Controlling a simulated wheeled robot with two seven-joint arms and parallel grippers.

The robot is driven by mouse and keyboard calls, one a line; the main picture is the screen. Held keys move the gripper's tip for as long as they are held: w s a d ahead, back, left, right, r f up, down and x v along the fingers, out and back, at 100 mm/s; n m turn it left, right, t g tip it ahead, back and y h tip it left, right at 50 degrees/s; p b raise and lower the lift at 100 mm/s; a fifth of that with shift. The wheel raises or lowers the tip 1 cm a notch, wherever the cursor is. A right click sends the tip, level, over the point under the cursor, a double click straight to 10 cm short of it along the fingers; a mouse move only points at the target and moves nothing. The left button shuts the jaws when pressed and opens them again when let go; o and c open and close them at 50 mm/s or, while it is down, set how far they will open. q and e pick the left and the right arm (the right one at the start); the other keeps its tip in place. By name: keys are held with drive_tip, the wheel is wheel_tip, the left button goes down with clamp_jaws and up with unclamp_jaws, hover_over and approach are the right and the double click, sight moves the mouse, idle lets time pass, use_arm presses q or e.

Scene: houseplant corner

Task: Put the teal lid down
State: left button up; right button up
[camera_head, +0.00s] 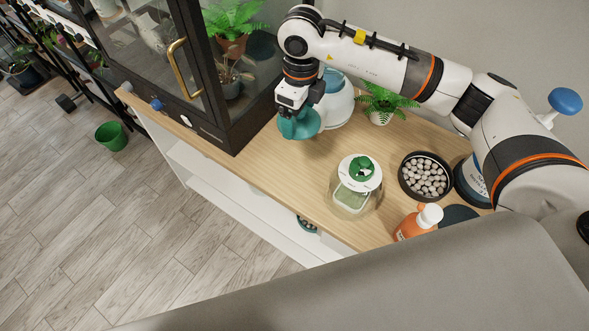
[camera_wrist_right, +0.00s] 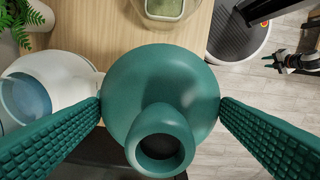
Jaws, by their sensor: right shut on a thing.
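The teal lid (camera_head: 301,124) hangs under my right gripper (camera_head: 298,104) in the head view, above the wooden top near the dark cabinet. In the right wrist view the lid (camera_wrist_right: 163,90) is round with a hollow knob facing the camera. The two green ribbed fingers of my right gripper (camera_wrist_right: 160,103) press on its opposite sides. A small part of an arm, which looks like my left gripper (camera_wrist_right: 272,61), shows at the wrist view's right edge; it is too small to tell its jaw state. The lid's underside is hidden.
A white rounded vessel (camera_head: 337,102) stands close beside the lid. A fern pot (camera_head: 380,117), a glass jar (camera_head: 348,203), a bowl of pebbles (camera_head: 404,184) and an orange bottle (camera_head: 408,229) stand to the right. The wooden top (camera_head: 275,169) is bare in front of the lid.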

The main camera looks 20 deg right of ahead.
wheel_tip(320, 180, down, 8)
drive_tip(key=w+m+b, duration=0.1)
drive_tip(key=m+b, duration=0.1)
drive_tip(key=m, duration=1.6)
approach(295, 166)
wheel_tip(295, 166, down, 5)
drive_tip(key=shift+a+f+p, duration=0.1)
drive_tip(key=shift+p, duration=0.25)
drive_tip(key=shift+w+f, duration=0.1)
drive_tip(key=shift+f, duration=0.2)
drive_tip(key=shift+f, duration=0.1)
drive_tip(key=shift+f, duration=0.1)
drive_tip(key=o, duration=0.8)
